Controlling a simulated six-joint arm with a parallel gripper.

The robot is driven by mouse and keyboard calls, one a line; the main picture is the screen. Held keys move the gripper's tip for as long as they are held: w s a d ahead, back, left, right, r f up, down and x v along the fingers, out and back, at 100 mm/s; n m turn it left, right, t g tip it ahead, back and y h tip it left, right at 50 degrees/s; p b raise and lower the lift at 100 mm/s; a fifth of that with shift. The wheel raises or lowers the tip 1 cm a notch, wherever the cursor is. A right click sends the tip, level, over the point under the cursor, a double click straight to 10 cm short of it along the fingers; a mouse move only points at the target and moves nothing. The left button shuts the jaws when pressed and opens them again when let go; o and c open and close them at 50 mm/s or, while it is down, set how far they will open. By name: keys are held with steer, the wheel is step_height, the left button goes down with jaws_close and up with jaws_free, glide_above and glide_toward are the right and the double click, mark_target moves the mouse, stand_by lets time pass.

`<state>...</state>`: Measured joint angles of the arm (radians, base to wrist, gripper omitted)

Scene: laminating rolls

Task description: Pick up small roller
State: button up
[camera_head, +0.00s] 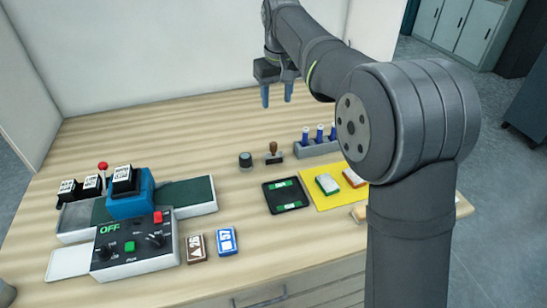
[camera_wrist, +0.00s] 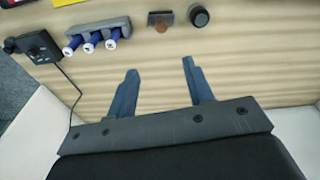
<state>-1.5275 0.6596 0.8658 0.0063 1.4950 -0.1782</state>
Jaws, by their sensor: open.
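No part is plainly marked as the small roller. Candidates are blue cylinders with pale ends, standing in a grey rack (camera_head: 317,150) at the back of the table; the leftmost blue cylinder (camera_head: 305,137) is one. In the wrist view, three blue cylinders (camera_wrist: 91,44) show in the rack (camera_wrist: 97,29), left of and beyond the fingers. A short dark cylinder (camera_head: 246,160) also stands alone left of the rack. My gripper (camera_head: 277,99) is open and empty above the back of the table. In the wrist view, nothing lies between its fingertips (camera_wrist: 159,66).
A wooden-handled stamp (camera_head: 273,153) stands between the dark cylinder and the rack. A black tray (camera_head: 286,195) and yellow mat (camera_head: 322,194) lie in front. A machine with a control panel (camera_head: 132,246) fills the left. A corded black device (camera_wrist: 36,47) sits left in the wrist view.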

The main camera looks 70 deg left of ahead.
steer(key=a+f+h, duration=0.1)
steer(key=a, duration=0.1)
glide_toward(273, 143)
steer(key=shift+n, duration=0.3)
steer(key=f, duration=0.4)
steer(key=a+f, duration=0.1)
steer(key=f, duration=0.1)
steer(key=shift+w, duration=0.25)
steer(key=shift+s+d+f, duration=0.1)
steer(key=shift+d+f, duration=0.1)
steer(key=shift+f, duration=1.15)
steer(key=shift+s+d+f, duration=0.1)
steer(key=shift+d+f, duration=0.1)
steer(key=shift+f, duration=1.2)
steer(key=c, duration=1)
jaws_close()
steer(key=shift+r, duration=0.1)
